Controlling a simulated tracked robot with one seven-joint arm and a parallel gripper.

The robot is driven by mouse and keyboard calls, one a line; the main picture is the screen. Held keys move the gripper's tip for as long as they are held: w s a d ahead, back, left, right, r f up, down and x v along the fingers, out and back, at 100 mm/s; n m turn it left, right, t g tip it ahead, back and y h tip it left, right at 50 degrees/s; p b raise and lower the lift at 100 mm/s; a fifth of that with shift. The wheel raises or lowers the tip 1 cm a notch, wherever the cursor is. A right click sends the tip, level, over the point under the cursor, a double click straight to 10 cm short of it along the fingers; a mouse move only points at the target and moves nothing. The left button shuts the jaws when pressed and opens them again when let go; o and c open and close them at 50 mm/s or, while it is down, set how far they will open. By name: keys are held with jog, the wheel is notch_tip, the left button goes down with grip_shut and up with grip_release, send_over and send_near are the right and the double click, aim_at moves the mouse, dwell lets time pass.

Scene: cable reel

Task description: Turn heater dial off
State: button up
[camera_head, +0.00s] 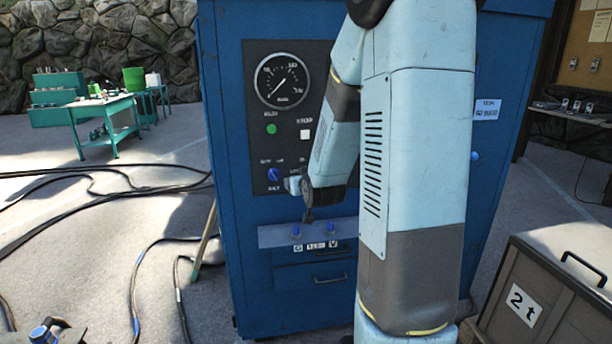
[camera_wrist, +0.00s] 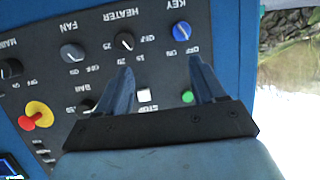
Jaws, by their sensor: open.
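The heater dial (camera_wrist: 124,41) is a round black knob with a pale pointer mark, under the upside-down HEATER label in the wrist view. Small numbers surround it; I cannot tell its exact setting. My gripper (camera_wrist: 160,68) is open, its two blue fingers apart and pointing at the panel. The left fingertip is just below the heater dial in the picture; nothing is between the fingers. In the head view my gripper (camera_head: 308,205) is in front of the blue cabinet's panel (camera_head: 318,130), and the heater dial is hidden behind my arm.
A white button (camera_wrist: 144,95), a green button (camera_wrist: 188,97) and a red-yellow switch (camera_wrist: 36,115) are close by. A crate (camera_head: 540,290) stands right; cables (camera_head: 90,180) lie left.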

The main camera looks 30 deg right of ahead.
jog(key=w+d+f+m+t+h, duration=0.25)
jog(key=d+f+t, duration=0.2)
jog(key=d, duration=0.35)
jog(key=f+x, duration=0.1)
jog(key=x, duration=1.1)
jog(key=shift+w+f+g, duration=0.35)
jog(key=shift+f+g, duration=0.05)
jog(key=shift+g, duration=0.05)
jog(key=c, duration=1)
